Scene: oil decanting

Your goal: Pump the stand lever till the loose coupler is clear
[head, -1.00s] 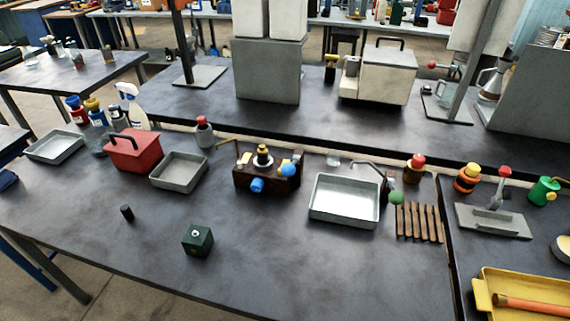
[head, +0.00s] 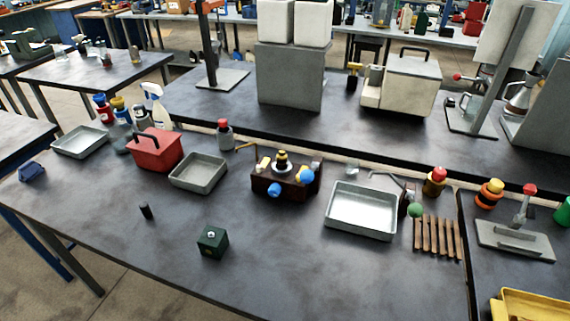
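Neither of my grippers is in the head view. A brown block stand (head: 270,188) with a black and yellow cap, blue knobs and a thin yellow lever arm (head: 246,146) stands at mid table. A shallow metal tray (head: 361,231) stands to its right, with a thin bent metal arm (head: 388,178) behind it and a green ball (head: 415,209) near its right corner. A grey plate with an upright red-knobbed lever (head: 528,196) stands on the right-hand table. I cannot tell which part is the loose coupler.
A red toolbox (head: 155,153), a grey tray (head: 198,172) and another tray (head: 80,142) stand at left. A dark green block (head: 212,242) and a small black cylinder (head: 146,211) lie in front. A wooden slatted rack (head: 438,238) is at right.

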